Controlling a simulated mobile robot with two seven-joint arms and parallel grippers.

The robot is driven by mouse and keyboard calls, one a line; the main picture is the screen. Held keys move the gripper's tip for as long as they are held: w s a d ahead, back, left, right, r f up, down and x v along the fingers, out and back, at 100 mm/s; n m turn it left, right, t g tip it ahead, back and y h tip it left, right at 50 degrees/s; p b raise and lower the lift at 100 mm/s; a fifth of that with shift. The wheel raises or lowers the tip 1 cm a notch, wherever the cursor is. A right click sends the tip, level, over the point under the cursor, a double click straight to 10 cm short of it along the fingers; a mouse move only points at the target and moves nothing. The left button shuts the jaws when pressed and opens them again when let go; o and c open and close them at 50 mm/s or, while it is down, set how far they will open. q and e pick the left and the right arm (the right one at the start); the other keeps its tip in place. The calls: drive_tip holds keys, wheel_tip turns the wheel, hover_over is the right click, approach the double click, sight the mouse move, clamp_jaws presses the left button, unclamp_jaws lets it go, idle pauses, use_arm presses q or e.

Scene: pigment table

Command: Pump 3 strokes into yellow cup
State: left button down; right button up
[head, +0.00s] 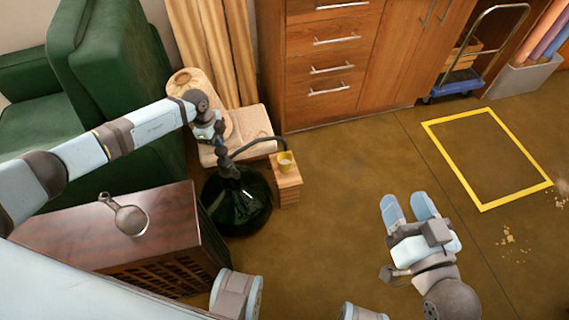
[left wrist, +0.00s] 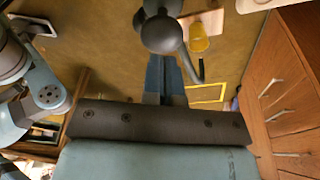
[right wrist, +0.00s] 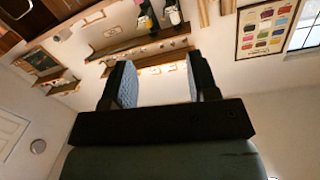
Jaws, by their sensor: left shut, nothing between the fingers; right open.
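A large dark green glass bottle (head: 237,208) stands on the floor with a dark pump (head: 228,168) on top. Its curved spout (head: 258,143) reaches right over the yellow cup (head: 286,160), which stands on a small wooden stand (head: 287,184). In the left wrist view the round pump head (left wrist: 165,33) lies just beyond my fingers, with the yellow cup (left wrist: 198,38) beside the spout. My left gripper (head: 218,137) is shut and empty, above or at the pump head; I cannot tell whether it touches. My right gripper (head: 408,205) is open and empty, away over bare floor.
A wooden cabinet (head: 330,55) stands behind the stand. A dark wooden chest (head: 120,235) with a magnifier-like glass (head: 130,218) is at left. A green armchair (head: 105,85) and a pale wooden seat (head: 250,125) are near my left arm. Floor to the right is mostly clear.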

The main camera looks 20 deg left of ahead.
use_arm(q)
drive_tip(key=shift+r+p, duration=0.7)
wheel_tip(320, 180, up, 4)
drive_tip(key=p, duration=0.4)
drive_tip(key=shift+p, duration=0.3)
drive_tip(key=shift+r+p, duration=0.35)
drive_tip(key=shift+p, duration=0.05)
use_arm(e)
drive_tip(key=s+d+f+g+h, duration=0.1)
drive_tip(key=d+f+g+h, duration=0.1)
drive_tip(key=f, duration=0.4)
drive_tip(key=s+d+f+g+h, duration=0.2)
drive_tip(key=d+f, duration=0.1)
drive_tip(key=f, duration=0.4)
drive_tip(key=shift+s+d+g, duration=0.15)
drive_tip(key=shift+d+g, duration=0.05)
drive_tip(key=shift+g, duration=0.1)
